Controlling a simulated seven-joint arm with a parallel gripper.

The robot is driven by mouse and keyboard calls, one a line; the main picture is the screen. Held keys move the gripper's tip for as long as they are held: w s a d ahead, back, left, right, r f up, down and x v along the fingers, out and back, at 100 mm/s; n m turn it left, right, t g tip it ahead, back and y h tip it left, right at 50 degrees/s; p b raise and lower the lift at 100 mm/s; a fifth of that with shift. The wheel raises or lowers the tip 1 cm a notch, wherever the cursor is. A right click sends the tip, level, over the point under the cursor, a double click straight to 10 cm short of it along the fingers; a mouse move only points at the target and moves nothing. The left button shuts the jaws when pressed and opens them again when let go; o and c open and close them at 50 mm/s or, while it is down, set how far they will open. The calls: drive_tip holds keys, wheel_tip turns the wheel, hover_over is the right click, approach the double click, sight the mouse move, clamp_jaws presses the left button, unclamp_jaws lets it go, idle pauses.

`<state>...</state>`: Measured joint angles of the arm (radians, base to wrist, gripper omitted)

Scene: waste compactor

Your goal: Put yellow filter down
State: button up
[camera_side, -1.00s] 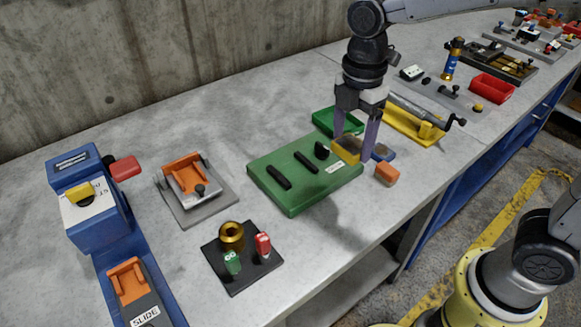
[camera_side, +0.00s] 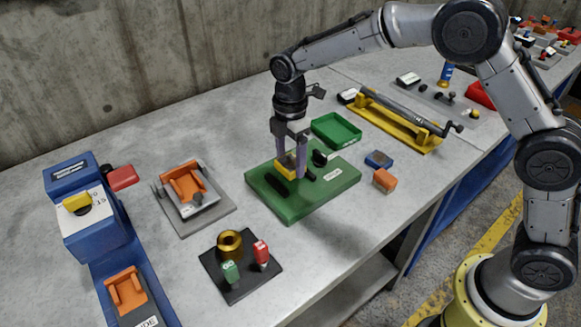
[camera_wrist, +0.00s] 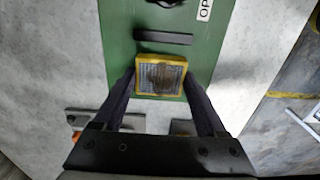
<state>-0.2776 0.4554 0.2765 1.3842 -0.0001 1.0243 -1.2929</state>
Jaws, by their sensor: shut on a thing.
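The yellow filter (camera_wrist: 160,75) is a square block with a yellow frame and a grey, brown-stained mesh face. My gripper (camera_wrist: 160,82) is shut on it, with one finger at each side. In the side view my gripper (camera_side: 291,170) holds the filter (camera_side: 287,162) at the green board (camera_side: 318,197), between its black bars. The fingers hide part of the filter there. I cannot tell whether it touches the board. One black bar (camera_wrist: 163,37) lies just beyond the filter in the wrist view.
A green tray (camera_side: 336,131) stands behind the board. A blue block (camera_side: 379,159) and an orange block (camera_side: 384,180) lie to its right. A black knob (camera_side: 319,158) rises from the board. A black plate (camera_side: 240,267) with a brass ring is front left. Bare bench lies between.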

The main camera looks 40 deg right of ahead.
sight(290, 162)
drive_tip(key=shift+f, duration=1.45)
drive_tip(key=shift+f, duration=0.2)
drive_tip(key=o, duration=1.3)
drive_tip(key=shift+o, duration=0.2)
wheel_tip(290, 162, up, 12)
drive_tip(key=shift+r, duration=0.2)
drive_tip(key=shift+s+r, duration=0.1)
